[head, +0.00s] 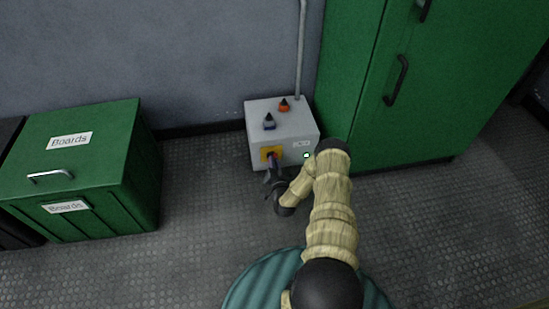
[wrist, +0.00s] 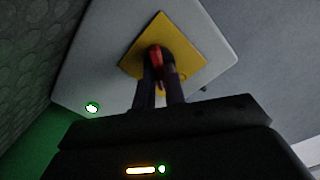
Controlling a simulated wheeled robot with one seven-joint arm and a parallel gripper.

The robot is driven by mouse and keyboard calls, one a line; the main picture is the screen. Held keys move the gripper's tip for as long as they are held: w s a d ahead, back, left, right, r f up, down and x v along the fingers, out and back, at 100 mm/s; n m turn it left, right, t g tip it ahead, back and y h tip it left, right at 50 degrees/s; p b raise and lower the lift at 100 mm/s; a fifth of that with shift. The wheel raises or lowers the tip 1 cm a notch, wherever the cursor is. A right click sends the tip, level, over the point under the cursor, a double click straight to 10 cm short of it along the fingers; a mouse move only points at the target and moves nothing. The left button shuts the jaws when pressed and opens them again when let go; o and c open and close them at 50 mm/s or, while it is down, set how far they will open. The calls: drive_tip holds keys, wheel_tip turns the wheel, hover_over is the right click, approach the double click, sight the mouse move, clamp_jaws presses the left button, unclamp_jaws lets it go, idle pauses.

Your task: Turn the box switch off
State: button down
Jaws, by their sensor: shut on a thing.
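The grey switch box (head: 283,126) stands on the floor against the wall. Its front face carries a yellow plate (head: 265,154) with a red switch handle (wrist: 155,56) at its middle; the yellow plate also fills the centre of the wrist view (wrist: 185,50). My gripper (head: 272,162) reaches the front of the box, and its two fingers (wrist: 160,80) are shut on the red handle. The fingers hide part of the handle, so I cannot tell its exact angle. A small green light (wrist: 92,107) glows on the box face; it also shows in the head view (head: 306,155).
A tall green cabinet (head: 440,80) stands close to the right of the box. A green chest labelled Boards (head: 100,150) stands to the left. Two terminals, one orange (head: 284,105), one dark and white (head: 269,122), rise from the box top. The floor (head: 200,195) between chest and box is clear.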

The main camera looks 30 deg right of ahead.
drive_tip(key=shift+a+n+p, duration=0.1)
drive_tip(key=shift+n+p, duration=2.5)
drive_tip(key=shift+n, duration=0.8)
drive_tip(key=c, duration=1.5)
unclamp_jaws()
drive_tip(key=shift+o, duration=0.2)
drive_tip(key=shift+s, duration=0.15)
